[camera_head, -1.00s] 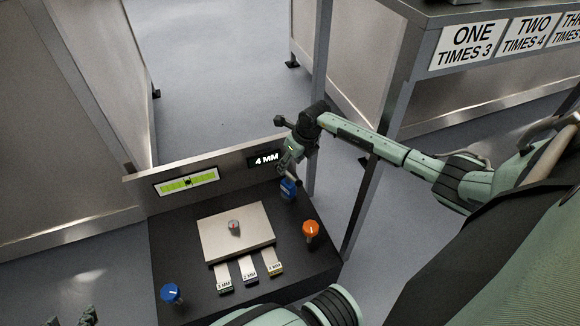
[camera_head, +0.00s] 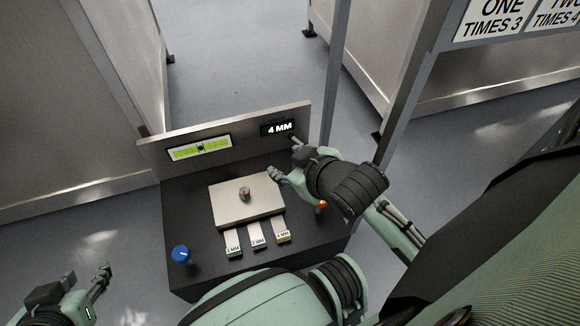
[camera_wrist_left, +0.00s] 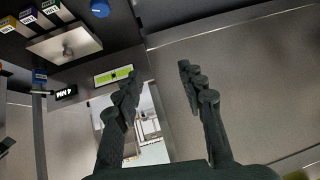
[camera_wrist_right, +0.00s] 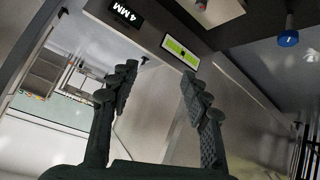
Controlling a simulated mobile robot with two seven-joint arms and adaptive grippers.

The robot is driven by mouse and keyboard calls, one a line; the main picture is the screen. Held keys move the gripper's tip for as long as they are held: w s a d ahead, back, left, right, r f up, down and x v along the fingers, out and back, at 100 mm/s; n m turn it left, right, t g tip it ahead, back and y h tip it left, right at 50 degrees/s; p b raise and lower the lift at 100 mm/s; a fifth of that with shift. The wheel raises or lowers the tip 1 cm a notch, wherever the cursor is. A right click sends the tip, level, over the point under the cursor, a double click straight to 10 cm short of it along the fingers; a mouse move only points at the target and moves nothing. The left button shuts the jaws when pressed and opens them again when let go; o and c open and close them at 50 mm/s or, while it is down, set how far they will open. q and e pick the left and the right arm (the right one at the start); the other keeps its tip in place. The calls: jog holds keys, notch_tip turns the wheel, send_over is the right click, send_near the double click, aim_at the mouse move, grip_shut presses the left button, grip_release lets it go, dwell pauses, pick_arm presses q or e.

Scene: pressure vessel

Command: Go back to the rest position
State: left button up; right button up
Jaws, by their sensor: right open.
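My left gripper (camera_head: 103,280) is open and empty at the lower left of the head view, beside the black console (camera_head: 185,215). Its parted fingers also show in the left wrist view (camera_wrist_left: 158,78). My right gripper (camera_head: 284,157) is open and empty in front of the "4 MM" display (camera_head: 278,128), above the right rear of the console. Its fingers stand wide apart in the right wrist view (camera_wrist_right: 160,72). Neither gripper holds anything.
The console carries a light plate with a small knob (camera_head: 245,194), several "MM" tabs (camera_head: 258,241), a blue knob (camera_head: 181,254) and an orange knob (camera_head: 321,207), partly hidden by my right arm. A green gauge (camera_head: 200,147) is on the back panel. Grey posts stand behind.

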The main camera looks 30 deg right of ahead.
jog(key=shift+s+a+f+g+y, duration=0.2)
jog(key=shift+s+a, duration=0.1)
jog(key=shift+s, duration=0.25)
jog(key=shift+s+a+f+g+y, duration=0.2)
jog(key=shift+s+a, duration=0.1)
jog(key=shift+s, duration=0.25)
pick_arm(q)
jog(key=s+a+f+g+p, duration=0.2)
jog(key=a+f+p, duration=0.1)
jog(key=f, duration=0.2)
jog(key=s+a+f+g+y+p, duration=0.1)
jog(key=s+a+f+g+p, duration=0.1)
jog(key=f, duration=0.4)
jog(key=shift+s+a+n+g+y+p, duration=0.3)
jog(key=shift+s+a+n+g+p, duration=0.1)
jog(key=shift+s+g+p, duration=0.25)
pick_arm(e)
jog(key=s+d+f+g, duration=0.2)
jog(key=d+f, duration=0.1)
jog(key=f, duration=0.2)
jog(key=s+d+f+m+g+h, duration=0.1)
jog(key=s+d+f+g, duration=0.1)
jog(key=f, duration=0.4)
jog(key=shift+s+d+g+h, duration=0.3)
jog(key=shift+s+d+g, duration=0.1)
jog(key=shift+s+g, duration=0.15)
pick_arm(q)
jog(key=shift+w+f, duration=0.1)
